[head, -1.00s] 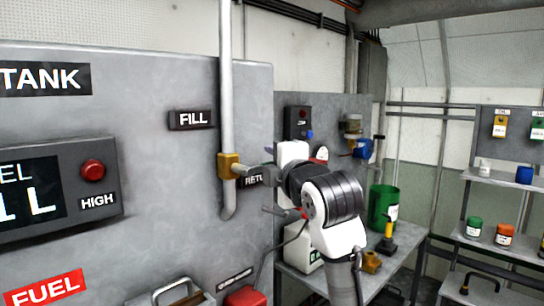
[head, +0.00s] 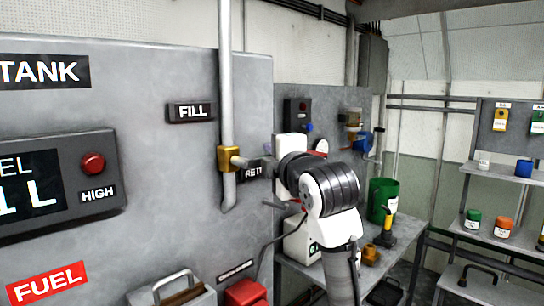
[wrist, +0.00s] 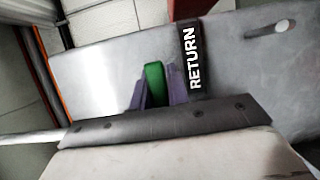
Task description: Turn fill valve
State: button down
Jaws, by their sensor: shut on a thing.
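The fill valve is a brass body (head: 229,159) on a vertical grey pipe (head: 226,80), just below and right of the FILL label (head: 191,112). A grey stem sticks out of it to the right, toward my gripper. In the wrist view a green handle (wrist: 154,82) stands between my two purple-grey fingers. My gripper (wrist: 156,92) is shut on this handle. In the head view my wrist hides the handle and most of my fingers.
A RETURN label (wrist: 193,60) is close beside my fingers. The grey tank panel (head: 160,190) lies behind them. A bench (head: 405,240) with a green bucket (head: 381,198) stands right of my arm. A shelf rack (head: 500,170) is further right.

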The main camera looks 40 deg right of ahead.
jog(key=shift+r, duration=0.1)
jog(key=shift+a+r+n+t+b, duration=0.15)
jog(key=shift+r+n+t+b, duration=0.35)
jog(key=shift+n, duration=0.5)
jog(key=shift+a+r+n+t+b, duration=0.2)
jog(key=shift+r+n+t+b, duration=0.1)
jog(key=shift+r+n+b, duration=0.55)
jog(key=shift+a+r+n+t+b, duration=0.15)
jog(key=shift+r+n+t+b, duration=0.3)
jog(key=shift+n, duration=0.7)
jog(key=shift+f, duration=0.1)
jog(key=c, duration=1.4)
grip_release()
jog(key=shift+o, duration=0.2)
jog(key=shift+s, duration=0.1)
jog(key=b+v, duration=0.4)
jog(key=v, duration=1)
jog(key=shift+r+b, duration=0.2)
jog(key=shift+b, duration=0.1)
